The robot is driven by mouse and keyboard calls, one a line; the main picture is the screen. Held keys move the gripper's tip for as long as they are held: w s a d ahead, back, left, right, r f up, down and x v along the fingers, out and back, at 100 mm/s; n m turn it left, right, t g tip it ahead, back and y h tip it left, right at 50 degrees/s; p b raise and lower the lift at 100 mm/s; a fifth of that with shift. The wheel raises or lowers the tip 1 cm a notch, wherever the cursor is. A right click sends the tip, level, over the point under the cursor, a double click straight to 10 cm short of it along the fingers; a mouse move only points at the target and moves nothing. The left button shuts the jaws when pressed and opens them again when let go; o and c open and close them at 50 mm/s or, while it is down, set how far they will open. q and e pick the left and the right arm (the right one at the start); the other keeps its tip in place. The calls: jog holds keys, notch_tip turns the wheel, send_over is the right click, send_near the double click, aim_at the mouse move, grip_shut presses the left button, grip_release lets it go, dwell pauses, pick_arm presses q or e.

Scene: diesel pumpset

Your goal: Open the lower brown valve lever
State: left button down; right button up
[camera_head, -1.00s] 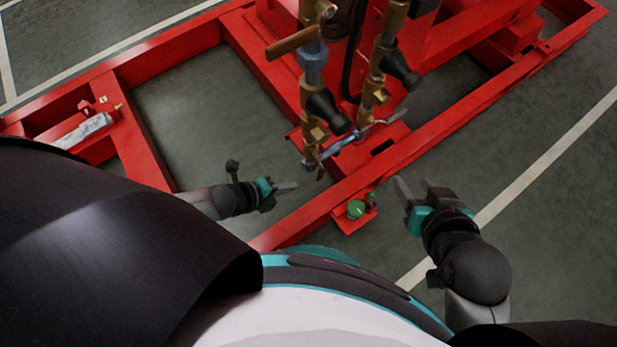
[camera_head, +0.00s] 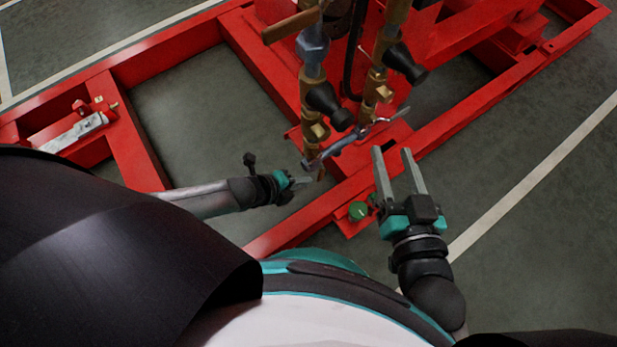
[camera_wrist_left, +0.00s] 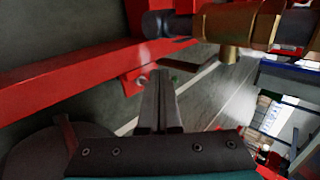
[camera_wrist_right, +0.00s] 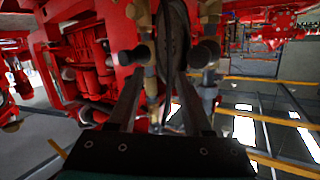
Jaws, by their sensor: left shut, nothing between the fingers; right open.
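One brown lever (camera_head: 289,27) shows at the top of the head view, on the left brass valve column (camera_head: 314,75). It points out to the left, and I cannot tell whether it is the lower one. My left gripper (camera_head: 305,180) is shut and empty, low beside the foot of that column and well below the lever. Its closed fingers show in the left wrist view (camera_wrist_left: 161,75). My right gripper (camera_head: 394,152) is open and empty, in front of the right brass column (camera_head: 375,85). In the right wrist view its fingers (camera_wrist_right: 160,80) point towards the pipework.
Black knobs (camera_head: 325,100) and (camera_head: 406,64) stick out from the columns. A grey metal handle piece (camera_head: 345,142) crosses near their feet. The red frame (camera_head: 290,228) runs below, with a green round part (camera_head: 357,211) on it. Open floor (camera_head: 215,110) lies left of the columns.

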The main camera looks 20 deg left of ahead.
pick_arm(q)
jog(key=shift+w+d+b, duration=0.35)
jog(key=shift+w+d, duration=0.2)
jog(key=shift+w, duration=0.15)
pick_arm(e)
jog(key=shift+s+a+r+t, duration=0.35)
jog(key=shift+r+t, duration=0.1)
jog(key=shift+t, duration=0.35)
